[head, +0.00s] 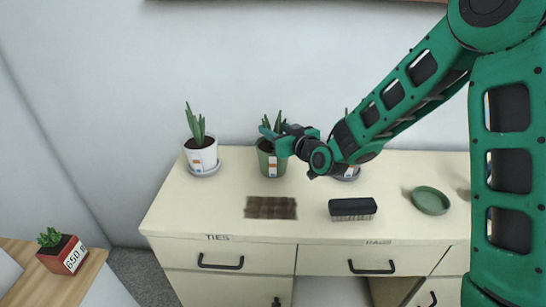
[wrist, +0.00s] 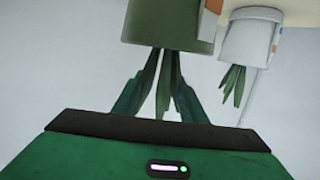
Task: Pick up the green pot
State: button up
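The green pot (head: 264,163) with upright leaves stands on the cream dresser top against the wall, partly hidden behind my gripper (head: 269,132). The wrist view is upside down: the green pot (wrist: 168,25) is at the top, with its leaves hanging down in the picture. My gripper (wrist: 158,90) is open there. Its two fingers are spread on either side of the leaves, near the pot's rim. The fingers do not appear closed on the pot, and contact cannot be told.
A white potted plant (head: 201,155) stands left of the green pot; a white pot also shows in the wrist view (wrist: 247,42). Another pot's saucer (head: 346,175) is partly behind my arm. A brown mat (head: 270,208), black brush (head: 352,209) and green dish (head: 431,200) lie in front.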

jog(key=shift+c, duration=0.3)
grip_shut()
jog(key=shift+r, duration=0.1)
dwell(1.0)
